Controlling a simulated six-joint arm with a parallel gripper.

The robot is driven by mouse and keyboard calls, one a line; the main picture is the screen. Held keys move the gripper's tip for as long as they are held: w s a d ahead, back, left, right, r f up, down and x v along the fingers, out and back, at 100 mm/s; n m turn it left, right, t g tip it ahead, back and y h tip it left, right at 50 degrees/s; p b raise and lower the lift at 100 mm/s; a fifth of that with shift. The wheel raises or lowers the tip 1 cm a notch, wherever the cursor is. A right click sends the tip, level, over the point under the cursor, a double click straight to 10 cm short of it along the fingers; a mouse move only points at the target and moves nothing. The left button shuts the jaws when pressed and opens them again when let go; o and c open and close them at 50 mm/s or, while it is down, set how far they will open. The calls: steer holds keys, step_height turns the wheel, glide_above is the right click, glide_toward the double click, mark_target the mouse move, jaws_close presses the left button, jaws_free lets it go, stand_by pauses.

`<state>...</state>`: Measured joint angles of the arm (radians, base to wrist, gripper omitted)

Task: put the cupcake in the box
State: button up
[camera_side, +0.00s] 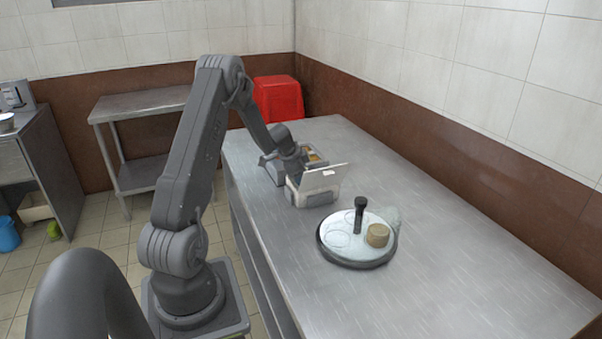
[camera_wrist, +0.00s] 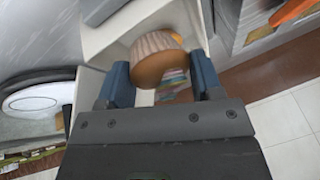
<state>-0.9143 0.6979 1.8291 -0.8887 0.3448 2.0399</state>
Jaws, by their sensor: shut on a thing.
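The cupcake (camera_wrist: 155,52), with a pale ridged wrapper and a brown end, is between the two blue-grey fingers of my gripper (camera_wrist: 157,62) in the wrist view. My gripper is shut on it. White walls of the box (camera_wrist: 105,38) show around the cupcake. In the side view, the pale box (camera_side: 322,179) stands on the steel table with a flap raised, and my gripper (camera_side: 300,163) is over its far left part. The flap and gripper hide much of the inside. I cannot tell whether the cupcake touches the box floor.
A round board with a dark rim (camera_side: 352,262) lies nearer on the steel table (camera_side: 440,285), carrying a tan cylinder (camera_side: 378,235) and a dark upright handle (camera_side: 360,214). The table's near right is clear.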

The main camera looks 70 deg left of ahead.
steer(key=o, duration=1)
steer(key=shift+c, duration=0.4)
steer(key=shift+c, duration=1.1)
steer(key=shift+v, duration=2.5)
step_height(320, 180, up, 7)
